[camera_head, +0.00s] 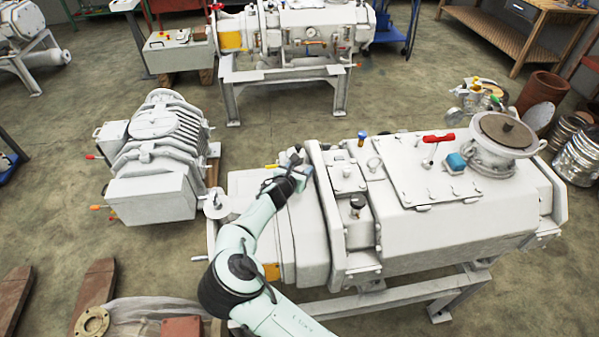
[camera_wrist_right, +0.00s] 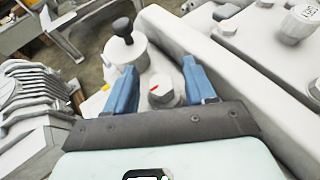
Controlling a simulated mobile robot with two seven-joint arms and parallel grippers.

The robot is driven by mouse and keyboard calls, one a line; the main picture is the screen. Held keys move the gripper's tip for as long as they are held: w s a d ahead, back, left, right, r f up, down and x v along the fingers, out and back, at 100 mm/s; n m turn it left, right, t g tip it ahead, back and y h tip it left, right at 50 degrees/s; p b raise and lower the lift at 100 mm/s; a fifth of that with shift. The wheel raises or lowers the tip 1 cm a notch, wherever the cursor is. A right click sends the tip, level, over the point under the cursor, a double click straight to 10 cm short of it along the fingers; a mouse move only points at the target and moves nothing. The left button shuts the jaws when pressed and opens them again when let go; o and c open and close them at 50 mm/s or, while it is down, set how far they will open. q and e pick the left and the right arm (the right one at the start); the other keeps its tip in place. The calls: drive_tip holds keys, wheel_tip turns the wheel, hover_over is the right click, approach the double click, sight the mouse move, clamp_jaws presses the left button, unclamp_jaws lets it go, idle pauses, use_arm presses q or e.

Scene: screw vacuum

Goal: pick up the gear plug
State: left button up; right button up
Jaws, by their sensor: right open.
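My right gripper (camera_head: 300,168) is over the left end of the large white vacuum pump (camera_head: 450,225). In the right wrist view its two blue fingers (camera_wrist_right: 161,82) are spread apart. A small light-grey round plug with a red mark (camera_wrist_right: 161,92) sits between and beyond them on the pump; it looks like the gear plug, though I cannot be sure. I see no finger gripping it. In the head view I cannot make this plug out, as my gripper and arm cover that area. My left gripper is not in view.
A black knob on a white round cap (camera_wrist_right: 122,28) stands just beyond the left finger. A raised white casing edge (camera_wrist_right: 215,62) runs close to the right finger. Another black-topped fitting (camera_head: 357,203) and a red-handled valve (camera_head: 438,138) stand on the pump. A ribbed pump (camera_head: 155,165) is at left.

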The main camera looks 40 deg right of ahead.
clamp_jaws()
